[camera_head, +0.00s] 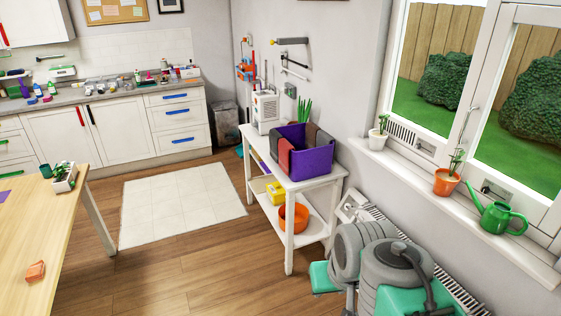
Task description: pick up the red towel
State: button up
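A dull red towel (285,156) hangs over the near left side of a purple crate (312,160). The crate stands on top of a white two-level side table (301,184) against the wall. Dark grey cloth lies beside the towel at the crate's left rim, and a brownish cloth (313,134) shows at the back. The crate's inside is mostly hidden. My folded grey and green arm shows at the bottom right, well apart from the crate. I cannot make out my gripper's fingers.
A white device (265,107) stands behind the crate. An orange bowl (294,217) and yellow box (276,193) sit on the lower shelf. A wooden table (45,222) stands at left; a windowsill with plants (447,181) is at right. Floor between the tables is clear.

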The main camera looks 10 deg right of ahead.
aim_at(284, 146)
jog(key=u, duration=0.75)
jog(key=i, duration=1.1)
jog(key=u, duration=0.65)
jog(key=i, duration=1.15)
jog(key=z, duration=0.9)
jog(key=i, duration=0.9)
jog(key=z, duration=1.15)
jog(key=i, duration=0.7)
jog(key=z, duration=0.05)
